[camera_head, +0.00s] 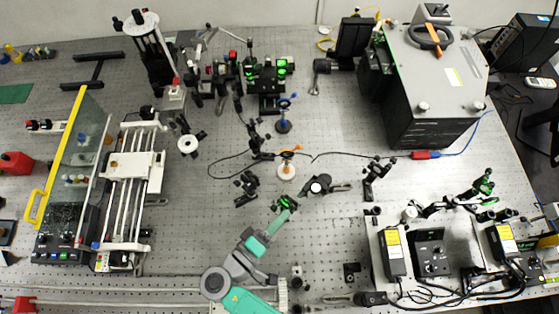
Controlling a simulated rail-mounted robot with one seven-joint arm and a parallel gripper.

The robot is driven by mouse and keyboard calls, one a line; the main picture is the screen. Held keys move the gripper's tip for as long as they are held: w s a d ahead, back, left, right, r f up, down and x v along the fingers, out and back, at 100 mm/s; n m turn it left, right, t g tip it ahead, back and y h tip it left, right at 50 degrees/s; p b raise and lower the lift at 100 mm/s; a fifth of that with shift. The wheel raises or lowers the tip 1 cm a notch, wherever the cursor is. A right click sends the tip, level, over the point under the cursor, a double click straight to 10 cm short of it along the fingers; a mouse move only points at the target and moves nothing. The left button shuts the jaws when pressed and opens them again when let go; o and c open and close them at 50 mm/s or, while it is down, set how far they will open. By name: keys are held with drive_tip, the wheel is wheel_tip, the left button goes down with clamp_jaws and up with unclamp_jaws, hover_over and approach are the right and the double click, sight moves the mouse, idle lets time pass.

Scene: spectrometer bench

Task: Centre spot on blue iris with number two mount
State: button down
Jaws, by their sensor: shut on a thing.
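The blue iris (284,114) stands on a post in the upper middle of the bench. An orange iris (287,166) stands below it on a pale round base. My teal and grey arm reaches up from the bottom edge, and my gripper (285,208) is at a small dark mount (279,204) with green on it, below the orange iris. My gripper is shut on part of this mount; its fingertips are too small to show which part. I cannot read any number on the mounts or make out a spot on the blue iris.
Other dark mounts stand close by, at left (246,184) and right (319,186). A thin dark cable (335,154) crosses the bench near the orange iris. A large grey box (430,85) stands at upper right, and controllers (430,252) at lower right.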

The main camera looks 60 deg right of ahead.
drive_tip(key=c, duration=1.4)
unclamp_jaws()
drive_tip(key=shift+o, duration=0.2)
drive_tip(key=w+a+b, duration=0.1)
drive_tip(key=a, duration=0.6)
drive_tip(key=shift+a, duration=0.4)
